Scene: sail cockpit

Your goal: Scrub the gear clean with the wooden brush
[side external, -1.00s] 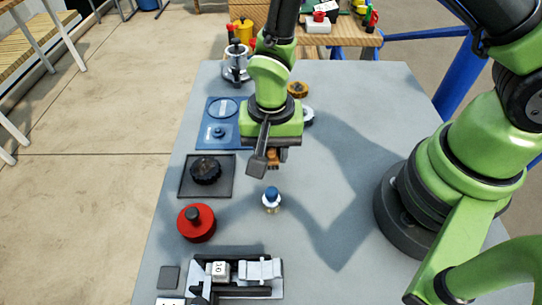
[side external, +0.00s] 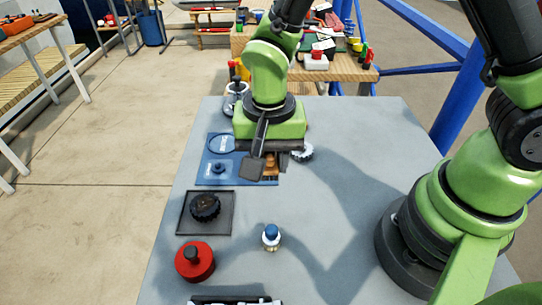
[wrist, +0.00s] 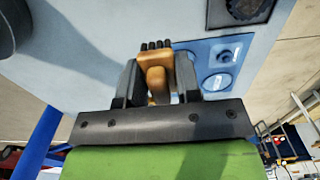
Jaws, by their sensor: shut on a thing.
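My gripper (side external: 270,158) is shut on the wooden brush (side external: 271,168). In the wrist view my gripper (wrist: 158,82) has the brush (wrist: 155,65) between its fingers, with dark bristles at its far end. In the side view the brush is over the right part of the blue mat (side external: 209,178), partly hidden by my gripper. A dark gear (side external: 205,207) with brownish marks on top lies in a shallow black tray (side external: 187,227), left of and nearer than the brush. The gear (wrist: 247,8) is cut off at the wrist view's top edge. Brush and gear are apart.
A small blue-capped bottle (side external: 271,238) stands near the middle front. A red round container (side external: 195,262) stands in front of the tray.

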